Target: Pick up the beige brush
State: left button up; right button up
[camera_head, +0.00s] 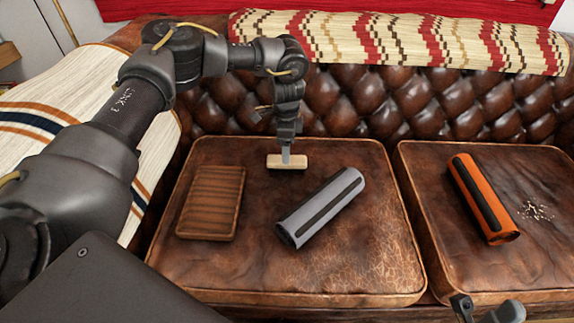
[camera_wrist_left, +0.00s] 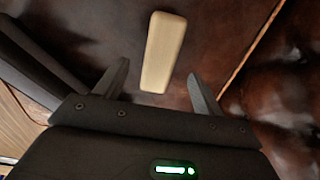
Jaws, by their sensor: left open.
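The beige brush (camera_head: 272,162) is a small pale block lying on the left brown leather seat cushion, near the backrest. It also shows in the left wrist view (camera_wrist_left: 164,50), long side running away from the gripper. My left gripper (camera_head: 286,155) comes down from above over the brush. In the left wrist view the gripper (camera_wrist_left: 158,72) is open, with one finger on each side of the brush's near end and gaps between. I cannot tell how high the fingertips are above the cushion. A part of my right arm (camera_head: 487,310) shows at the bottom right edge; its jaws are unclear.
A grey cylindrical speaker (camera_head: 322,206) lies right of the brush, and a ribbed brown wooden block (camera_head: 211,203) lies left. An orange cylinder (camera_head: 483,199) and small pale bits (camera_head: 536,211) lie on the right cushion. The tufted backrest (camera_head: 350,100) rises behind.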

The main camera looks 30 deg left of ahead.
aim_at(298, 163)
pick_arm(q)
notch_tip(298, 163, down, 5)
jog(key=shift+f+b, duration=0.1)
jog(key=shift+b, duration=1.15)
jog(key=c, duration=1.1)
